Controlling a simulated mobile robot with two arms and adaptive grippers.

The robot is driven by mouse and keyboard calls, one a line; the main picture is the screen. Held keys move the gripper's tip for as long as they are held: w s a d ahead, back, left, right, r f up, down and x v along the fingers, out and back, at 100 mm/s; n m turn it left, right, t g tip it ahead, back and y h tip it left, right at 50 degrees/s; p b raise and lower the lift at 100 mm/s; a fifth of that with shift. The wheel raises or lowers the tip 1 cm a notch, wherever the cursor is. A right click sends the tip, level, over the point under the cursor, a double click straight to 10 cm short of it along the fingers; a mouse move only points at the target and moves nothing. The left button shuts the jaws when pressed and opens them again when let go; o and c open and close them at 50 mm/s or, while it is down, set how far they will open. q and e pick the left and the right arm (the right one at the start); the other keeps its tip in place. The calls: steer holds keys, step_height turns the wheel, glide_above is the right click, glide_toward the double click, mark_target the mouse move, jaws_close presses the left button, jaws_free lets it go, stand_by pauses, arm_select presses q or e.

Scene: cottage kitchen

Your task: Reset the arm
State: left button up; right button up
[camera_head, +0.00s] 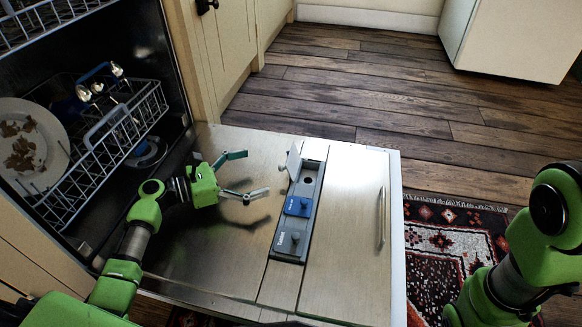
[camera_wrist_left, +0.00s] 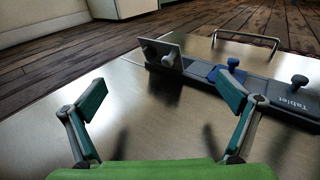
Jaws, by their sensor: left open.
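My left gripper (camera_head: 248,174) is open and empty above the lowered dishwasher door (camera_head: 345,240). Its two fingers are spread apart and point right, toward the detergent dispenser (camera_head: 297,210) in the door. In the left wrist view, both green fingers (camera_wrist_left: 165,100) show wide apart with nothing between them, and the dispenser (camera_wrist_left: 285,95) lies beyond them. The dispenser has a raised grey lid (camera_head: 294,162), a blue slider (camera_head: 299,206) and a compartment marked "Tablet" (camera_wrist_left: 291,106). My right arm shows at the right edge in the head view; its gripper is out of frame.
The dishwasher stands open at left, with a wire rack (camera_head: 105,140) holding a dirty plate (camera_head: 28,148) and cutlery. The door handle (camera_head: 382,215) is near the door's right edge. A patterned rug (camera_head: 450,240) lies right of the door. The wooden floor (camera_head: 380,100) beyond is clear.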

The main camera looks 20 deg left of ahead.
arm_select(q)
steer(key=shift+w+d, duration=0.35)
steer(key=shift+d, duration=0.05)
stand_by(0.4)
